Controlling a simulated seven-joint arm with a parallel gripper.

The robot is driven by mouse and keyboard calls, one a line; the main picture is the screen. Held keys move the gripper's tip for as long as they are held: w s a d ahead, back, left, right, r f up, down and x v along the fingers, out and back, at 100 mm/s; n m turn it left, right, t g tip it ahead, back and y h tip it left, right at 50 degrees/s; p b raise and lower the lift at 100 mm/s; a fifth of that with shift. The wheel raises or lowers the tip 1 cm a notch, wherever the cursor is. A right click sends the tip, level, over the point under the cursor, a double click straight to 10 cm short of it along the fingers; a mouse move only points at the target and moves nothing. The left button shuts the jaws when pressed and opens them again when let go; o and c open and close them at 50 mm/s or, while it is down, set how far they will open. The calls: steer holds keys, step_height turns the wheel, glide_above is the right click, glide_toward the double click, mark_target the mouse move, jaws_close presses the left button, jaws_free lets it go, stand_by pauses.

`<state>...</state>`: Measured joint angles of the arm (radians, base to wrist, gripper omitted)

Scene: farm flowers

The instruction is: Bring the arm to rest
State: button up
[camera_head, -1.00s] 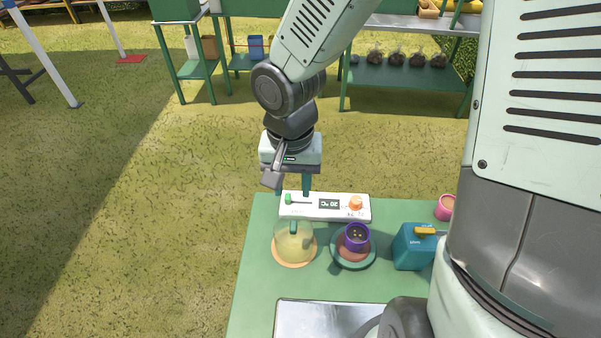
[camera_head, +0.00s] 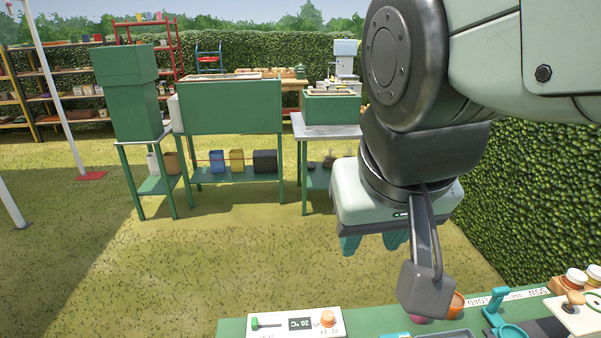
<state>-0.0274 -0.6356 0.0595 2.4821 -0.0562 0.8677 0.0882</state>
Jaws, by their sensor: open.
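My gripper (camera_head: 372,243) hangs at the right of the middle in the head view, above and beyond the green table (camera_head: 233,327). Its two teal fingers point down and stand apart, with nothing seen between them. The right finger is partly hidden behind the dark grey camera arm on my wrist.
An orange pot (camera_head: 456,304) and a teal stand (camera_head: 497,310) are on the table at the right. A hedge (camera_head: 540,190) rises behind them. Green benches with boxes (camera_head: 230,106) stand farther back.

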steer(key=shift+s+d+r+t+y, duration=0.15)
steer(key=shift+s+r, duration=0.2)
steer(key=shift+s, duration=0.15)
steer(key=shift+s+d+r+t+y, duration=0.15)
steer(key=shift+s+r, duration=0.2)
steer(key=shift+s, duration=0.1)
